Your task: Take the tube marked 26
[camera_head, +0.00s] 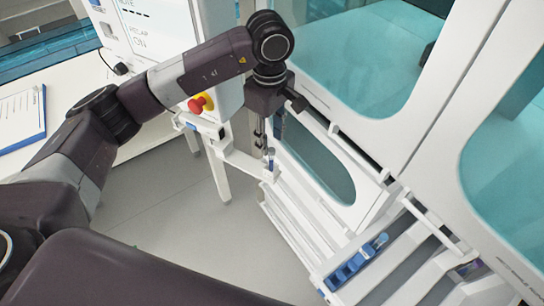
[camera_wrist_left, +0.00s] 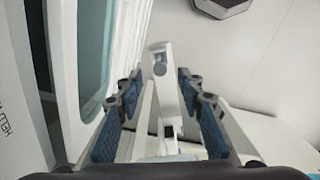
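My left gripper (camera_head: 268,135) points down beside the white machine's front, near the end of a white rail. In the left wrist view its two blue-padded fingers (camera_wrist_left: 160,88) are apart, with a white bracket (camera_wrist_left: 159,60) showing beyond the gap. Another tube (camera_head: 380,240) lies at the upper end of a blue holder (camera_head: 350,267) on the sloped track. I cannot read a number on either tube. My right gripper is not in view.
The white track (camera_head: 290,205) slopes down along the machine with its glass windows (camera_head: 375,60). A red emergency button (camera_head: 197,104) sits left of the gripper. A blue clipboard (camera_head: 22,118) lies on the white table at left. The grey floor between is clear.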

